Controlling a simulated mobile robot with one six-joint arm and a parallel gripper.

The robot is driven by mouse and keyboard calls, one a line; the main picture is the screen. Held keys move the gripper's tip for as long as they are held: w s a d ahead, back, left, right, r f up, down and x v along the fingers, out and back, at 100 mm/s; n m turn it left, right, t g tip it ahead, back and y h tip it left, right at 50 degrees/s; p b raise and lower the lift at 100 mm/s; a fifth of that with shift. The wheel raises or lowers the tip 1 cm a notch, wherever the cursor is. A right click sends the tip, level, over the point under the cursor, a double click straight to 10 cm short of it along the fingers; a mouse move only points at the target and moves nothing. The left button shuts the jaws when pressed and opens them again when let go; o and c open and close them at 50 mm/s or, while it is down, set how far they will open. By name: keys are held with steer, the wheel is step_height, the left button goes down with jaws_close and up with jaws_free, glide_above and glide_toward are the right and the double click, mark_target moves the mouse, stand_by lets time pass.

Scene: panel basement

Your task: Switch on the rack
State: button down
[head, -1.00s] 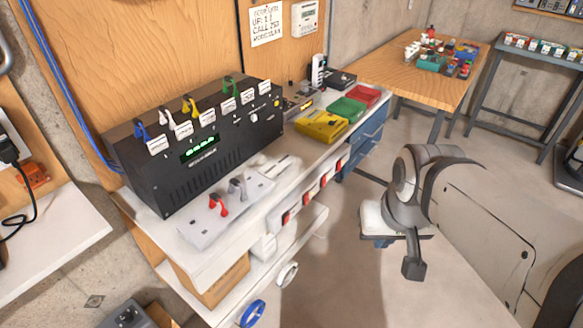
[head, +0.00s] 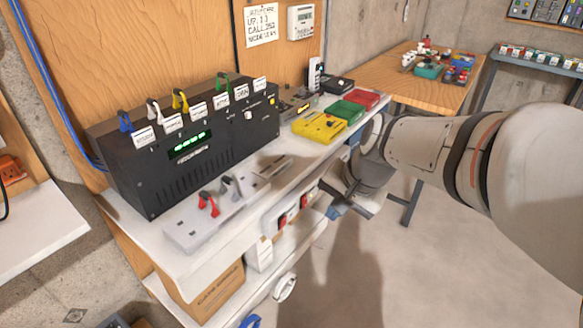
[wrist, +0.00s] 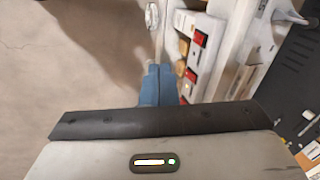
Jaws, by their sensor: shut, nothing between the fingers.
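The rack is a black box (head: 215,150) with a lit green display and a row of coloured clips with white tags on top. It stands on a white shelf. Below the shelf's front edge is a white strip (head: 270,220) with red switches (head: 282,222); the wrist view shows red switches (wrist: 200,38) right of my fingers. My gripper (head: 333,212), with blue fingertips, is in front of the strip's right part, partly hidden by my arm. In the wrist view my gripper (wrist: 158,88) is shut and empty, beside the strip; contact cannot be told.
A grey power strip (head: 225,208) with red and grey clips lies on the shelf. Yellow (head: 318,127), green (head: 345,111) and red (head: 363,98) boxes stand farther right. A cardboard box (head: 210,292) sits on the lower shelf.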

mark_target(283, 222)
steer(key=shift+m+y, duration=0.4)
steer(key=shift+m, duration=0.4)
steer(key=w, duration=0.1)
steer(key=w+a+f, duration=0.1)
steer(key=w+f+b, duration=0.1)
steer(key=shift+w+a+f, duration=0.1)
steer(key=shift+w+a, duration=0.15)
steer(key=shift+a, duration=0.15)
steer(key=w+a+f, duration=0.5)
steer(key=a+f, duration=0.1)
steer(key=f, duration=0.2)
steer(key=shift+a+f, duration=0.25)
steer(key=shift+s, duration=0.1)
